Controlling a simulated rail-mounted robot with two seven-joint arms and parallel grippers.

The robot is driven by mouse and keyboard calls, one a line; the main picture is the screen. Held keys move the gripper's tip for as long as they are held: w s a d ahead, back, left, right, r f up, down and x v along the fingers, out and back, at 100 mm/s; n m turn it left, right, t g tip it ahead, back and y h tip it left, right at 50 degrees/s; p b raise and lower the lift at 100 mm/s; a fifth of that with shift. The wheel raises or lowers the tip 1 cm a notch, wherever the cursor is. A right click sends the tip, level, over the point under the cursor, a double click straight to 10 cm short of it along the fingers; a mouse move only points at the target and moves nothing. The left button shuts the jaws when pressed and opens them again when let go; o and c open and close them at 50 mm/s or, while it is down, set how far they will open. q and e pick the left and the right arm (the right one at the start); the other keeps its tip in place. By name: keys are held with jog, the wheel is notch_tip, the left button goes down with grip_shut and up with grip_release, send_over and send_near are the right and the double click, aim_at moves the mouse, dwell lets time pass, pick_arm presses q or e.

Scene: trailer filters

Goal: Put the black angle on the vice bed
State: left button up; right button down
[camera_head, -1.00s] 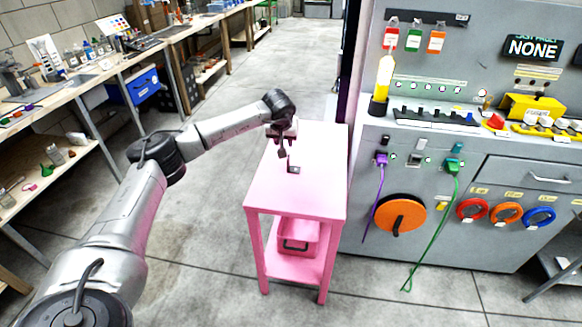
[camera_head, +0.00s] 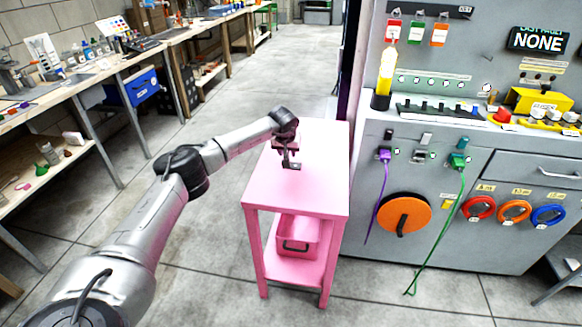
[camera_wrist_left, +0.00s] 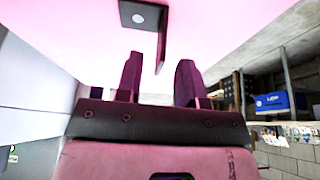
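The black angle (camera_head: 292,166) sits on the pink table in the head view. In the left wrist view the angle (camera_wrist_left: 140,14) shows as a dark plate with a round hole and an upright flange. My left gripper (camera_head: 286,157) is right at the angle. In the left wrist view the fingers of my left gripper (camera_wrist_left: 158,78) are apart, and the flange shows in the gap between them, without clear contact. My right gripper is not in view. I cannot make out the vice bed for certain.
The pink table (camera_head: 318,190) is otherwise clear on top, with a pink bin (camera_head: 298,236) on its lower shelf. A grey control cabinet (camera_head: 480,185) stands close on the right. A wooden workbench (camera_head: 100,70) with many small items runs along the left. Open floor lies between.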

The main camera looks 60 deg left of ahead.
pick_arm(q)
jog(key=shift+b+x, duration=0.35)
jog(key=shift+x, duration=0.85)
grip_shut()
